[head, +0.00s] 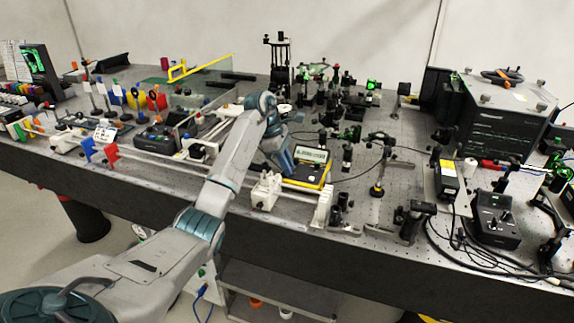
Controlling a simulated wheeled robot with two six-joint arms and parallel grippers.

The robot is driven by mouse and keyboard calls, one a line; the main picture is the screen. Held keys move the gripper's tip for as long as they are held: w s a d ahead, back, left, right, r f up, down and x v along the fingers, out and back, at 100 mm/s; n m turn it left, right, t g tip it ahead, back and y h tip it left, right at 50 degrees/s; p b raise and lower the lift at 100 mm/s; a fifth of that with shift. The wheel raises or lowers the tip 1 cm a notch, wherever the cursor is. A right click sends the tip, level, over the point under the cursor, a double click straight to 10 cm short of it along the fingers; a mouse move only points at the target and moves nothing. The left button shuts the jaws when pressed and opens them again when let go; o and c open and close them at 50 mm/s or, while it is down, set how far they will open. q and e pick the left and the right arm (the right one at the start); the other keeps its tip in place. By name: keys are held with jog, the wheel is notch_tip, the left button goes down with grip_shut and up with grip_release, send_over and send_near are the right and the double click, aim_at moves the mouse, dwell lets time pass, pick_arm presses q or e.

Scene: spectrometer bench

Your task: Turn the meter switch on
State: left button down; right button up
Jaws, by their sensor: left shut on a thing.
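The meter (322,173) is a yellow-edged box with a pale display, near the front middle of the bench. My left arm reaches in from the lower left, and its wrist bends down to the meter. My left gripper (286,170) is at the meter's left side, shut on a part of it. The fingertips and the switch are too small and too covered by the wrist to make out, so the switch position cannot be told. My right gripper is out of view.
A white rail assembly (266,190) stands close left of the meter. Several optical mounts crowd the bench behind and right of it. A black control box (496,218) with loose cables sits at the right. The bench's front edge runs just below the meter.

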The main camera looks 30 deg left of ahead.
pick_arm(q)
jog(key=c, duration=1.3)
grip_release()
jog(key=shift+c, duration=0.2)
jog(key=shift+r, duration=0.1)
jog(key=shift+a+r+p, duration=0.15)
jog(key=shift+r+p, duration=0.4)
jog(key=p+v, duration=0.8)
jog(key=v, duration=0.1)
jog(key=shift+a+r, duration=0.2)
jog(key=shift+s, duration=0.1)
